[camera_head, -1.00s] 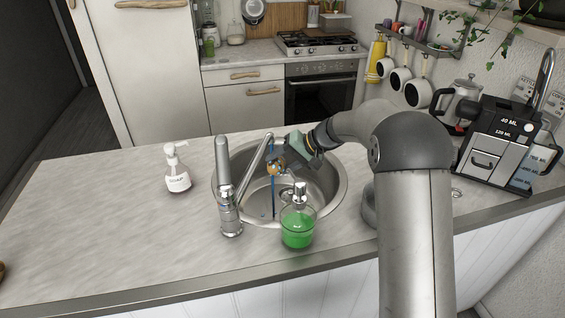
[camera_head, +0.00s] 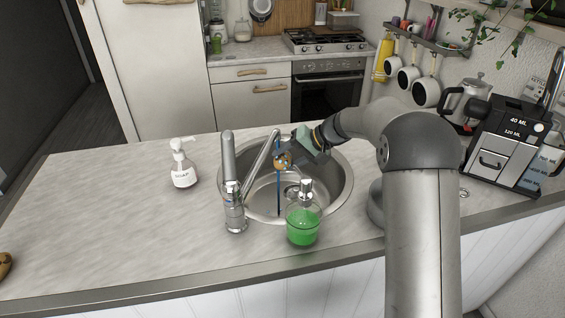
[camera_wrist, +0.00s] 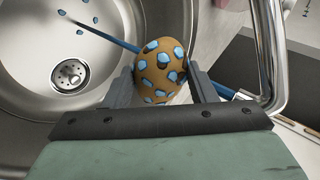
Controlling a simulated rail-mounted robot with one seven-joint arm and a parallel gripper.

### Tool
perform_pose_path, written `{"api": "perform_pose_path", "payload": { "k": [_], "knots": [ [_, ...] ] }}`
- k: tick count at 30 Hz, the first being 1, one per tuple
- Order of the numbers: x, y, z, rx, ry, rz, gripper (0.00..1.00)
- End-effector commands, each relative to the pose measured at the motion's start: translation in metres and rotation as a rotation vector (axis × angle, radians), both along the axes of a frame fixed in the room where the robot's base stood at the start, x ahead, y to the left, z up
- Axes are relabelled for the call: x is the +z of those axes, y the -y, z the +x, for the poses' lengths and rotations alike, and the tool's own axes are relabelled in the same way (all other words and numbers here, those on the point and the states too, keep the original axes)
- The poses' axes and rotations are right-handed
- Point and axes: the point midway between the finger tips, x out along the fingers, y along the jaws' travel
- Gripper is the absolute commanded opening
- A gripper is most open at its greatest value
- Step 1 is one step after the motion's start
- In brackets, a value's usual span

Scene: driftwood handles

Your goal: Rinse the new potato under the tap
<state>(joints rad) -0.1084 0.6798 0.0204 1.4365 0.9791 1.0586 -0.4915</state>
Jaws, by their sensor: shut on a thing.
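The new potato (camera_wrist: 160,70) is brown with light blue patches over its skin, and it sits between the fingers of my gripper (camera_wrist: 162,88) in the wrist view. In the head view my gripper (camera_head: 288,160) holds the potato (camera_head: 283,161) over the sink (camera_head: 342,195), beside the tap spout. The tap (camera_head: 233,190) stands at the sink's left front. A thin blue stream of water (camera_head: 278,195) runs from the spout down into the basin. In the wrist view the blue stream (camera_wrist: 105,37) meets the potato, with blue drops near the drain (camera_wrist: 70,75).
A green soap dispenser (camera_head: 303,225) stands at the sink's front edge, close to the tap. A white soap bottle (camera_head: 183,167) is left of the sink. A coffee machine (camera_head: 505,145) stands at the right.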

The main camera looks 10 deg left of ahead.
Motion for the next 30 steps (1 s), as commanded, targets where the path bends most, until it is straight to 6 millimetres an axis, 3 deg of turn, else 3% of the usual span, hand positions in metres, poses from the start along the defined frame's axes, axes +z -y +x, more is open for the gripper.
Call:
{"api": "perform_pose_path", "payload": {
  "k": [13,30],
  "knots": [
    [0.0,-0.001,-0.008,-0.001,0.001,0.0,0.26],
    [0.0,0.001,0.004,-0.001,0.001,0.0,0.26]
  ]
}}
